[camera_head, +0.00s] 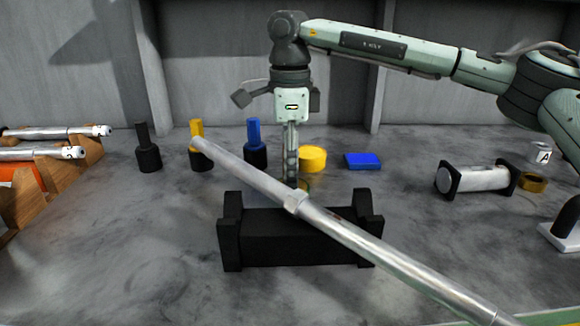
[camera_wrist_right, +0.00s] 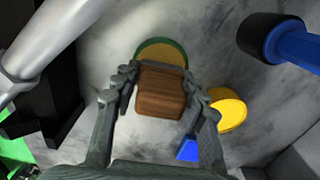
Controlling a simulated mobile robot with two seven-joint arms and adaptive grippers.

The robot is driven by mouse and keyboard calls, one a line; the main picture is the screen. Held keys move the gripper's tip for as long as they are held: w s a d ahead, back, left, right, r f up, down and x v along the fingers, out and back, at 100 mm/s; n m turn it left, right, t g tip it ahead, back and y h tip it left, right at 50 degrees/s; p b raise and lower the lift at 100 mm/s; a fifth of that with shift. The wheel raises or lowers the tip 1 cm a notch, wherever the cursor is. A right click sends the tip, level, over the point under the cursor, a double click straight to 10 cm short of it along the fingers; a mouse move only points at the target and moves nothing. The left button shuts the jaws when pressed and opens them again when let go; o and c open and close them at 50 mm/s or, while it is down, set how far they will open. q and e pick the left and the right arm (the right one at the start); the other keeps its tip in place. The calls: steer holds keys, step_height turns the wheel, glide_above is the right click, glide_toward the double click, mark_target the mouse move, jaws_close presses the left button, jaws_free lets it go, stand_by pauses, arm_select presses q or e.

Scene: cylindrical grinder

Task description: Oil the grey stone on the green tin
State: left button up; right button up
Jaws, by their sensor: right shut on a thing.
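My right gripper (camera_head: 291,178) points straight down behind the black rest in the head view. In the right wrist view its fingers (camera_wrist_right: 159,88) are shut on the two sides of a brown wooden block (camera_wrist_right: 160,95). A thin grey edge (camera_wrist_right: 163,64) shows along the block's far side; I cannot tell whether this is the grey stone. The round green-rimmed tin (camera_wrist_right: 150,48) has a tan inside and lies just beyond and below the block. I cannot tell whether they touch. In the head view the tin is mostly hidden. My left gripper is not in view.
A long metal shaft (camera_head: 370,247) slants across the black rest (camera_head: 290,250) in front of my gripper. A yellow disc (camera_head: 313,158) and a blue block (camera_head: 363,160) lie right of it. Several black-based posts stand left. A black-ended roller (camera_head: 474,178) lies right.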

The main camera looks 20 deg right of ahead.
steer(key=shift+f, duration=0.5)
stand_by(1.2)
steer(key=shift+r, duration=0.15)
steer(key=shift+r+p, duration=2.15)
steer(key=shift+r, duration=1.2)
